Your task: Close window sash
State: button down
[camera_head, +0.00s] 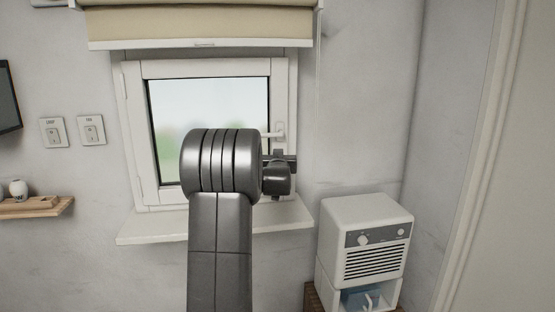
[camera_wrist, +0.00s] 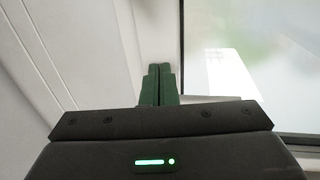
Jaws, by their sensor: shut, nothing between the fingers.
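The white-framed window sash (camera_head: 139,130) sits in the white window frame (camera_head: 127,150) above a sill, with a hinge at upper left. How far it stands ajar I cannot tell. A white handle (camera_head: 278,132) on its right side has its lever pointing left. In the head view my arm covers the lower middle of the sash, and my fingertips are hidden. In the wrist view my gripper (camera_wrist: 157,84) is shut and empty, its dark green fingers together beside white frame surfaces, with glass to the right. Whether they touch the frame I cannot tell.
A rolled blind (camera_head: 200,25) hangs above the window. The white sill (camera_head: 150,228) juts out below. A white heater-like box (camera_head: 365,240) stands at lower right. Two wall switches (camera_head: 53,132) and a small wooden shelf (camera_head: 35,207) are at left.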

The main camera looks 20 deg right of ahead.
jog(key=d+b+v, duration=0.1)
jog(key=v, duration=0.7)
jog(key=shift+s+d+f, duration=0.25)
